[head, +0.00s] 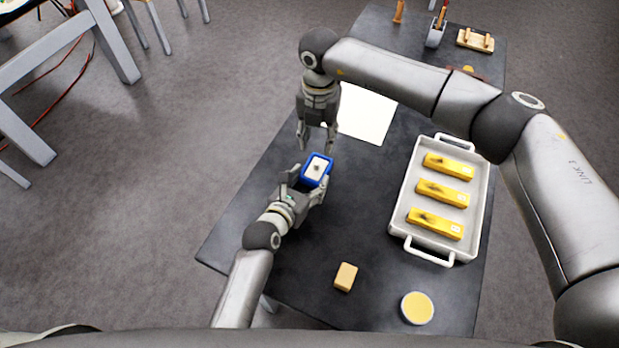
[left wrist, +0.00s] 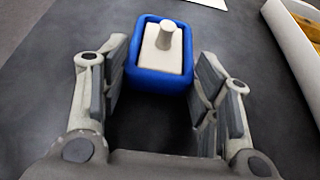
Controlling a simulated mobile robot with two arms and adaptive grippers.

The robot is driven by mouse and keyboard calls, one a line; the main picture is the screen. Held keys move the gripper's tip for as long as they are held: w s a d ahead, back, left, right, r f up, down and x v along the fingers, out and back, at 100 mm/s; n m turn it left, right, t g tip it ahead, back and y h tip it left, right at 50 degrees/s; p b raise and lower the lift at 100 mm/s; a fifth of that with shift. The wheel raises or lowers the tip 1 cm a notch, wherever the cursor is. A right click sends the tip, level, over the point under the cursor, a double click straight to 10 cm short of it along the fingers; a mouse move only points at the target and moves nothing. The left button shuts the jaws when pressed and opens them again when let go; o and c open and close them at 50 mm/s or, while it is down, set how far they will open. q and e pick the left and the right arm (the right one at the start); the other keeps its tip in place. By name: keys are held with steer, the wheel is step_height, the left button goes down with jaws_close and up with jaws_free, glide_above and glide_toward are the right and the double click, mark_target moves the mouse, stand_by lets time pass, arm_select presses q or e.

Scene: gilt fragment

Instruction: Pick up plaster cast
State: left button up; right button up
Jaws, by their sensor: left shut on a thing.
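The plaster cast (head: 316,165) is a white block with a knob on top, sitting inside a blue mould (head: 311,182) near the left edge of the dark table. In the left wrist view the cast (left wrist: 161,60) shows with the blue mould (left wrist: 160,81) around it. My left gripper (head: 306,187) is shut on the blue mould, one finger on each side. My right gripper (head: 318,146) points down just beyond the mould, its fingers apart and nothing between them. Whether the mould touches the table is hard to tell.
A white tray (head: 398,210) with three yellow boxes stands at the right. A white sheet (head: 367,115) lies behind my right gripper. A tan block (head: 346,276) and a round yellow-topped thing (head: 416,308) are at the near side. The table between mould and tray is clear.

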mark_target(317, 163)
step_height(317, 163, down, 9)
steer(key=n, duration=0.6)
steer(key=shift+r+n, duration=0.15)
steer(key=shift+n, duration=0.25)
jaws_close()
stand_by(0.5)
